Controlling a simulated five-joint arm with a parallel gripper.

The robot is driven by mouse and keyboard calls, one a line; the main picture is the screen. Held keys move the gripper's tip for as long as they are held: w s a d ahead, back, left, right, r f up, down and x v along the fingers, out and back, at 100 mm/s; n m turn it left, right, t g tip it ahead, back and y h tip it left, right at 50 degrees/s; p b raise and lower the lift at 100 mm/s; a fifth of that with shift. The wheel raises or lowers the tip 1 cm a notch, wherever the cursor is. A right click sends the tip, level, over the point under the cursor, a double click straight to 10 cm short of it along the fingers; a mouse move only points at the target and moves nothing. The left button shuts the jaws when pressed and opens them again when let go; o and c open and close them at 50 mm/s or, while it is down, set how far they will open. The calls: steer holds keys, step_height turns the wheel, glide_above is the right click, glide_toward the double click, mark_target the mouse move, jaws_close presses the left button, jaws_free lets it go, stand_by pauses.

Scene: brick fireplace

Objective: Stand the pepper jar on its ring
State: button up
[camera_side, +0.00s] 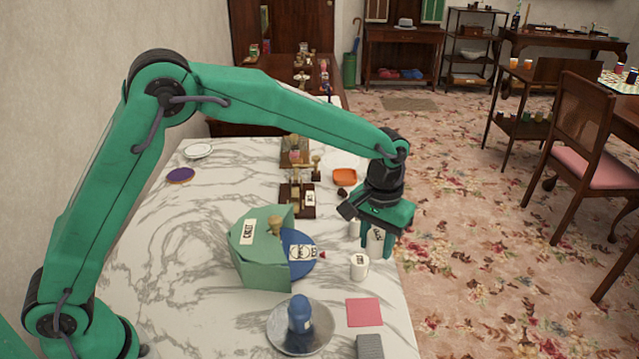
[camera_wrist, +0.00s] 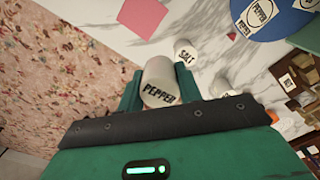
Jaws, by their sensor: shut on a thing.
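The pepper jar (camera_side: 377,238) is a small white jar near the right edge of the marble table. In the wrist view its black PEPPER label faces the camera on the jar (camera_wrist: 160,78). My gripper (camera_side: 377,246) is shut around its sides, with one green finger on each side in the wrist view (camera_wrist: 160,90). I cannot tell whether its base touches the table. A blue round board (camera_side: 303,266) lies left of the jar, partly behind a green box. In the wrist view the board (camera_wrist: 268,32) carries a white PEPPER label. I cannot make out the ring clearly.
A white salt jar (camera_side: 359,267) stands close in front of the pepper jar. The green box (camera_side: 262,262) stands left of the board. A pink square (camera_side: 364,312) and a round dish (camera_side: 282,337) with a blue object lie nearer. An orange dish (camera_side: 345,177) lies behind.

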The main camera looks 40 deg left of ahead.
stand_by(0.4)
steer(key=shift+s+a+r+m, duration=0.25)
steer(key=shift+s+a+m, duration=0.35)
steer(key=shift+m, duration=0.1)
steer(key=s+a+r+m, duration=0.1)
steer(key=s+a+m, duration=0.6)
steer(key=s+m, duration=0.1)
steer(key=shift+s+r+m, duration=0.15)
steer(key=shift+s+m, duration=0.15)
glide_above(300, 253)
step_height(300, 253, down, 7)
steer(key=shift+w, duration=0.1)
steer(key=shift+f, duration=2)
